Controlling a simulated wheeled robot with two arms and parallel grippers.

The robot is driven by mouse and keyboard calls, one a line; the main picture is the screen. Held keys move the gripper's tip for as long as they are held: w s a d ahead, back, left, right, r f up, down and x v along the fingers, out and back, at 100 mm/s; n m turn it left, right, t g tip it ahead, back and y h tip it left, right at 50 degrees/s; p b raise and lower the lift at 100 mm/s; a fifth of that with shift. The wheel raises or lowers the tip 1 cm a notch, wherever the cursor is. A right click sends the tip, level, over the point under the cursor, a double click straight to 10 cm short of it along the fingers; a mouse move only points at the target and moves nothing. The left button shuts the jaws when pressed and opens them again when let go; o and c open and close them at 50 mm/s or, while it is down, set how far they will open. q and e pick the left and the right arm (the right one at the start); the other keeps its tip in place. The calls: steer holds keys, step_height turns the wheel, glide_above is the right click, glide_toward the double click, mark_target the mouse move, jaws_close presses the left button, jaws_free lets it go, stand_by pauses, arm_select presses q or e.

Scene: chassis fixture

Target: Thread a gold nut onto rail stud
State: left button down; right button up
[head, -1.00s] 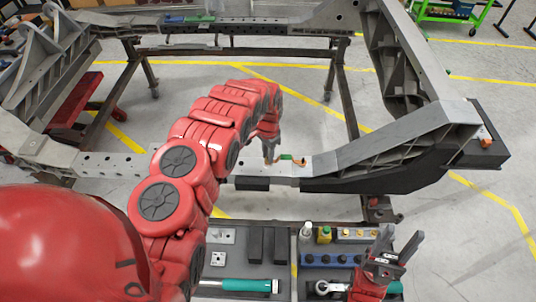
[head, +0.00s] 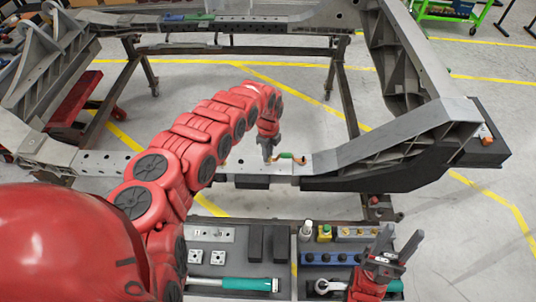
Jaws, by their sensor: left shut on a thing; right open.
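My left gripper (head: 267,159) points down at the near rail (head: 243,168) of the chassis, just left of a small green and copper-coloured part (head: 288,156). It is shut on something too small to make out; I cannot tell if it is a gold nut. No stud can be told apart under it, and I cannot tell whether the fingertips touch the rail. Small gold pieces (head: 358,232) sit on a block in the tray. My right gripper (head: 398,243) is open and empty above the right side of the tray, fingers pointing up.
The parts tray (head: 230,263) at the front holds a teal-handled tool (head: 247,284), a ratchet (head: 327,287), a blue strip with dark knobs (head: 329,258), and small bottles. The dark sloping chassis arm (head: 400,160) rises right of the rail. Floor inside the frame is clear.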

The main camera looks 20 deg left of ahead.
arm_select(q)
steer(key=shift+f+m, duration=0.15)
steer(key=shift+m, duration=0.25)
steer(key=shift+m+b, duration=0.5)
steer(key=shift+m, duration=0.4)
steer(key=c, duration=0.7)
jaws_free()
step_height(320, 180, up, 9)
steer(key=p, duration=0.7)
